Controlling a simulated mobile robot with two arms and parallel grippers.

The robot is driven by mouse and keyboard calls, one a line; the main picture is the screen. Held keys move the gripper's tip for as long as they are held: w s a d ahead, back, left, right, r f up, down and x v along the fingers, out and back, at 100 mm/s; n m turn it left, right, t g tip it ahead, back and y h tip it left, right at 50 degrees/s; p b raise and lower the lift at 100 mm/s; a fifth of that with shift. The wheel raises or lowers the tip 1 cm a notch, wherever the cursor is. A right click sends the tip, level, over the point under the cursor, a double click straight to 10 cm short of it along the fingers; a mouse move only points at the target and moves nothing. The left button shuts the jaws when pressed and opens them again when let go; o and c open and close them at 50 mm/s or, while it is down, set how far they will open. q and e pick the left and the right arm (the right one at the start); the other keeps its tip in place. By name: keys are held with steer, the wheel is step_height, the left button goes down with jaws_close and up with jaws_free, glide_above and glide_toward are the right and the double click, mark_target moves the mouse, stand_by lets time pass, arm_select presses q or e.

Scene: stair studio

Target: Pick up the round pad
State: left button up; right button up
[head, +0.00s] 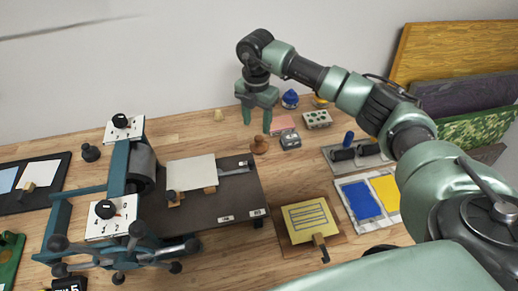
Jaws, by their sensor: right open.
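A small brown, rounded thing with a knob on top (260,145) stands on the wooden table, right of the press bed. It looks like the round pad, though it is small in the picture. My right gripper (257,122) points down with its two fingers apart and nothing between them. In the picture it is just above and behind the brown thing, apart from it. My left gripper is not in view.
A press with a dark bed (235,190) fills the left middle. Near the gripper are a pink block (283,123), a small grey box (290,140), a blue jar (290,98) and a spotted block (317,119). A yellow printed plate (309,218) lies in front.

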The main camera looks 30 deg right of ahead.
mark_target(259, 137)
steer(key=f+p, duration=0.1)
steer(key=f, duration=0.1)
steer(key=f+p, duration=0.1)
steer(key=f, duration=0.3)
steer(key=shift+s+d+f+p, duration=0.2)
steer(key=shift+s+p, duration=0.15)
steer(key=shift+p, duration=0.05)
steer(key=shift+w+f, duration=0.1)
steer(key=shift+f, duration=0.25)
jaws_close()
